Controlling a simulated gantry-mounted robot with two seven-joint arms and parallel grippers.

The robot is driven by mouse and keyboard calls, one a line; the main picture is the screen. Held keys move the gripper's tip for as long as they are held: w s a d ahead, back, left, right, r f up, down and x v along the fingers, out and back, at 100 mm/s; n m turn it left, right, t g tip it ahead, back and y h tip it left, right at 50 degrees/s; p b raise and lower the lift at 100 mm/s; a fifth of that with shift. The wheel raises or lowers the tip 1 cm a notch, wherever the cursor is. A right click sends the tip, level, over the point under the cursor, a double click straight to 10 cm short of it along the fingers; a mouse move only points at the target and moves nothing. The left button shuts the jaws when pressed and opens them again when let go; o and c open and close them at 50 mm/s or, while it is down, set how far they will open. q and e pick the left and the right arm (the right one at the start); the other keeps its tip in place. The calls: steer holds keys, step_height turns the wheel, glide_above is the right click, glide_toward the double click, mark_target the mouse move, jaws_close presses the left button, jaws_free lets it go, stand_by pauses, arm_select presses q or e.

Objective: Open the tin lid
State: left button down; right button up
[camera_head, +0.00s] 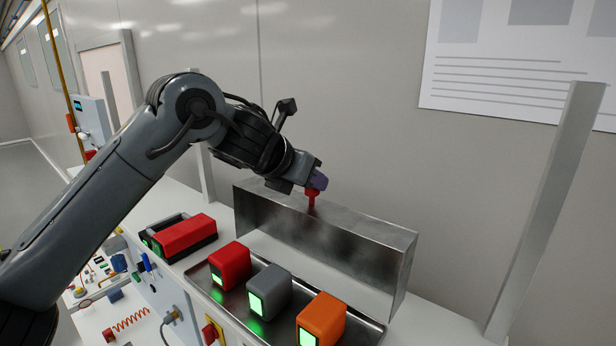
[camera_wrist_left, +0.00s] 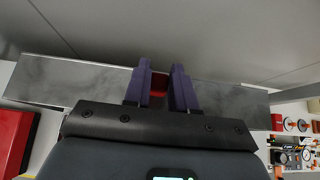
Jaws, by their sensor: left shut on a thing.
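The tin lid (camera_head: 340,240) is a long grey metal cover with a visible right end, above and behind a shallow metal tray (camera_head: 368,327). A red handle (camera_head: 312,197) stands up from the lid's top. My left gripper (camera_head: 314,186), with purple fingers, is shut on this handle from above. In the left wrist view the fingers (camera_wrist_left: 158,88) close on the red handle (camera_wrist_left: 158,80), with the lid (camera_wrist_left: 75,80) extending to both sides. I cannot tell whether the lid rests on anything. My right gripper is not in view.
A red block (camera_head: 231,262), a grey block (camera_head: 272,290) and an orange block (camera_head: 322,317) with green-lit faces sit in the tray. A red and black case (camera_head: 186,236) stands to the left. A grey post (camera_head: 545,210) rises at right, and a wall is behind.

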arm_select(q)
steer(key=shift+a+f, duration=0.1)
steer(key=shift+f, duration=0.55)
steer(key=c, duration=1.1)
jaws_free()
steer(key=shift+o, duration=0.9)
steer(key=shift+s+f, duration=0.1)
steer(key=shift+r, duration=0.3)
steer(key=shift+s+a+r, duration=0.15)
steer(key=shift+s+r, duration=0.1)
steer(key=b+v, duration=0.3)
steer(key=v, duration=0.7)
